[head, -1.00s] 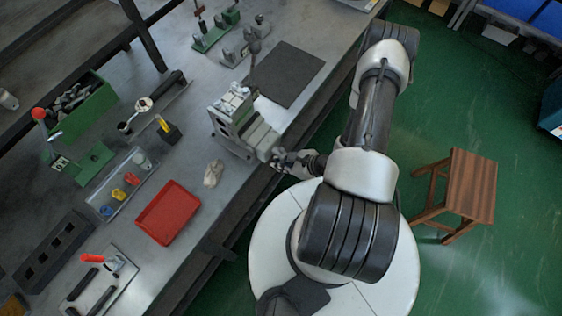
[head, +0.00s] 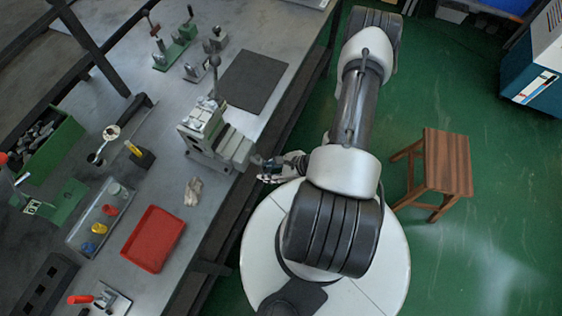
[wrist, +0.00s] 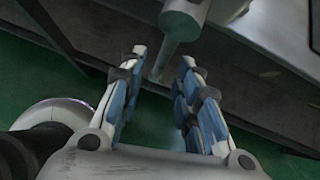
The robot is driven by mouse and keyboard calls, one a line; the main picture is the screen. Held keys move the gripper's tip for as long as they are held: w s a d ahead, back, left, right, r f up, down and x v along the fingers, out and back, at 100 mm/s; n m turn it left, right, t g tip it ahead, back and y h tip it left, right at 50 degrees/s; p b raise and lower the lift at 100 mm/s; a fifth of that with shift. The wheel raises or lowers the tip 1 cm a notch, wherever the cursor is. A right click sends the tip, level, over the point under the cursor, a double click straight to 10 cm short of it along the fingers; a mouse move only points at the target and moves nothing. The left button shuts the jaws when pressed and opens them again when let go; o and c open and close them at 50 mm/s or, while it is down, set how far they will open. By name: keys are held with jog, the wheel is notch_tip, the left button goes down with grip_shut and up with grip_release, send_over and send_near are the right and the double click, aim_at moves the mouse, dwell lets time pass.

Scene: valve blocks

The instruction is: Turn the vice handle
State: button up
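The grey-green vice (head: 222,142) stands on the bench near its front edge, with its screw end pointing out over the edge towards my gripper (head: 266,169). In the wrist view, the round grey screw end (wrist: 181,18) shows at the top. A thin grey handle bar (wrist: 163,59) hangs from it and reaches down between my fingertips in the picture. My gripper (wrist: 165,62) is open, with one blue-padded finger on each side of the bar. A gap shows on both sides, so it does not appear gripped.
A red tray (head: 153,239), a pale crumpled cloth (head: 193,191) and a dark mat (head: 251,81) lie on the bench. A wooden stool (head: 446,162) stands on the green floor at right. The bench edge runs close beside my gripper.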

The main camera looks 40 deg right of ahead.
jog(key=v, duration=0.7)
jog(key=shift+s+r, duration=0.25)
jog(key=shift+s, duration=0.05)
jog(key=shift+d, duration=0.15)
